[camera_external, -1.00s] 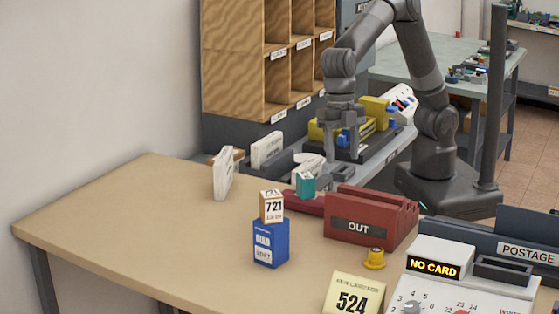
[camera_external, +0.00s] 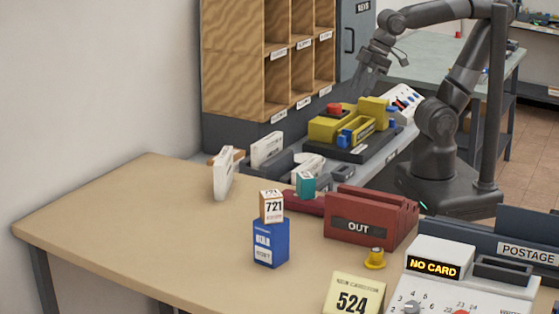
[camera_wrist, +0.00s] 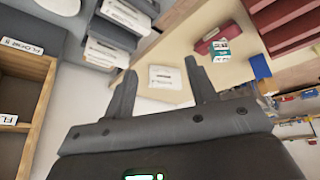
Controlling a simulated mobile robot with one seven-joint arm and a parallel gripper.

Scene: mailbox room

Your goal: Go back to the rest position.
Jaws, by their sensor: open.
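My gripper (camera_external: 372,72) is raised in the external view, in front of the grey cabinet and above the yellow machine (camera_external: 340,124). In the wrist view its two fingers (camera_wrist: 158,88) are spread apart with nothing between them. Beyond the fingertips, the wrist view shows a white box (camera_wrist: 168,77) and the teal box (camera_wrist: 221,50) well away from the gripper.
The wooden pigeonholes (camera_external: 268,45) stand left of the gripper. On the tan table (camera_external: 110,215) are a red OUT tray (camera_external: 357,228), a blue box (camera_external: 270,243) with a 721 box (camera_external: 271,206), and a postage unit (camera_external: 460,275). The table's left part is clear.

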